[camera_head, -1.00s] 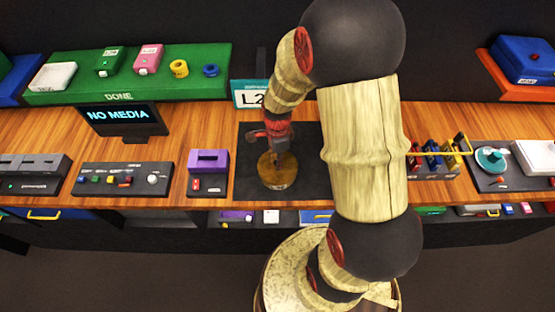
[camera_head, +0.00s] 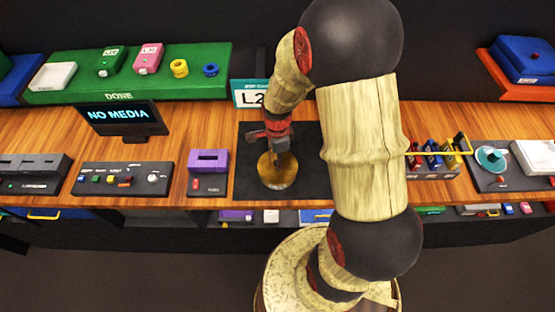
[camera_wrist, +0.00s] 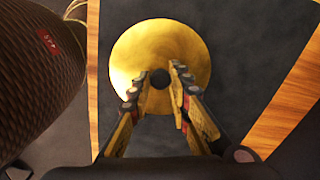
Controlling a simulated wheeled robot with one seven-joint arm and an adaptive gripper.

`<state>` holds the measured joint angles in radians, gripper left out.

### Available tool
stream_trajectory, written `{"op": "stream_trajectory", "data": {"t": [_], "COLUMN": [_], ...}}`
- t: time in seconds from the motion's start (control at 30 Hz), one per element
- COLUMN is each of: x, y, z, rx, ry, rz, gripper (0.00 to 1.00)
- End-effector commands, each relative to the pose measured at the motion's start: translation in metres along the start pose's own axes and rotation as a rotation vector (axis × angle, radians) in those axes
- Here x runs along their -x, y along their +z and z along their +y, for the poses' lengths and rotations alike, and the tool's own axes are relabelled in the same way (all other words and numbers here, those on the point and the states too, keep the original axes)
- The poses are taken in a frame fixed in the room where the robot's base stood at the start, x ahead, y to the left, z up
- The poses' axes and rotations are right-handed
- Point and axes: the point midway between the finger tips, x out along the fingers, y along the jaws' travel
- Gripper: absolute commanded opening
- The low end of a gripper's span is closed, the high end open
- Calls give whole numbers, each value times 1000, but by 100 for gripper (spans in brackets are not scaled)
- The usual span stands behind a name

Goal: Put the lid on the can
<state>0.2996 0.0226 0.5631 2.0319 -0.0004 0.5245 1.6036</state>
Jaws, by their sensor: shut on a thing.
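The lid is a round, brass-coloured disc (camera_wrist: 160,40) with a small dark knob (camera_wrist: 160,78) at its centre in the wrist view. My gripper (camera_wrist: 159,77) has its fingertips on either side of the knob and is shut on it. In the head view my gripper (camera_head: 280,158) points down onto the brass-coloured round body (camera_head: 276,181) on the dark mat. A side wall shows below its top there, so the lid appears at the can's top. I cannot tell whether the lid is seated or slightly above the can.
The dark mat (camera_head: 250,140) is otherwise clear. A purple-topped box (camera_head: 208,160) stands close on the left. A sign (camera_head: 249,94) stands behind. My arm hides the area to the right. A rack with coloured items (camera_head: 433,158) is further right.

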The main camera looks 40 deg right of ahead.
Motion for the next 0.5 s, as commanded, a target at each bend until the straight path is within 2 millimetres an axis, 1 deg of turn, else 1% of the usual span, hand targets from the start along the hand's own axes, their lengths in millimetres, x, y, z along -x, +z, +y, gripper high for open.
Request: {"op": "stream_trajectory", "data": {"t": [0.27,0.3,0.5], "x": [0,0,0], "y": [0,0,0], "z": [0,0,0], "rx": [0,0,0], "ry": [-1,-1,-1], "rz": [0,0,0], "gripper": [0,21,33]}}
